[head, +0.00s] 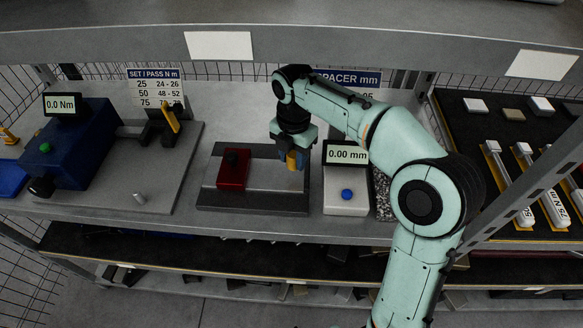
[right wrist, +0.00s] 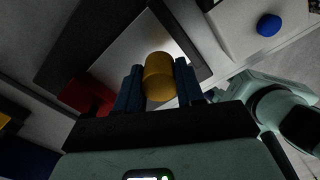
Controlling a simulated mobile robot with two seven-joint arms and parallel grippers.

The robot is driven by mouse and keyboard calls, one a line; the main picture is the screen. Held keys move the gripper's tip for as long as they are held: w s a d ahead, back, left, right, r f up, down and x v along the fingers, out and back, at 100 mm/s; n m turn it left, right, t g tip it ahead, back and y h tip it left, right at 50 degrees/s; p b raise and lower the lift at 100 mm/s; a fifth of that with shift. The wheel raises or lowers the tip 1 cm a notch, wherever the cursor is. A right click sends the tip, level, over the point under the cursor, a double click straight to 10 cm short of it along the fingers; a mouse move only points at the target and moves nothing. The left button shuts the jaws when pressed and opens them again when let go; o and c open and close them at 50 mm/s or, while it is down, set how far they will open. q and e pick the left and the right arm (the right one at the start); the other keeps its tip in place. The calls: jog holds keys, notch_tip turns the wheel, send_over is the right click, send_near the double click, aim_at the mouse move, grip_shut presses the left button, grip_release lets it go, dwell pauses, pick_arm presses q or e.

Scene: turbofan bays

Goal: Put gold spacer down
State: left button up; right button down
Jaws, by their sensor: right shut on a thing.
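The gold spacer (head: 291,160) is a small gold cylinder. My right gripper (head: 292,163) is shut on it, pointing down over the grey plate (head: 260,197) with the red block. In the right wrist view the spacer (right wrist: 159,76) sits between the two blue fingers of my right gripper (right wrist: 158,85). I cannot tell whether its far end touches the plate. My left gripper is not in view.
A red block (head: 233,170) stands on the plate left of the spacer. A white gauge reading 0.00 mm (head: 346,191) with a blue button is just right. A blue torque tester (head: 75,150) reading 0.0 Nm stands far left. Wrenches (head: 500,180) lie on a board at right.

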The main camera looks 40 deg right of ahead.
aim_at(292, 167)
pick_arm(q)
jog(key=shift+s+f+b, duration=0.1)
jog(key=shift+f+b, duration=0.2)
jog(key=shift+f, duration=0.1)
pick_arm(e)
jog(key=shift+w+f, duration=0.15)
jog(key=shift+f, duration=2)
jog(key=shift+f, duration=0.2)
jog(key=c, duration=0.7)
grip_release()
jog(key=shift+r, duration=0.15)
pick_arm(q)
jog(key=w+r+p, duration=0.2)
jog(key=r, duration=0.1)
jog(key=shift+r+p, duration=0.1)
jog(key=shift+p, duration=0.2)
pick_arm(e)
notch_tip(292, 167, up, 12)
jog(key=shift+r, duration=0.1)
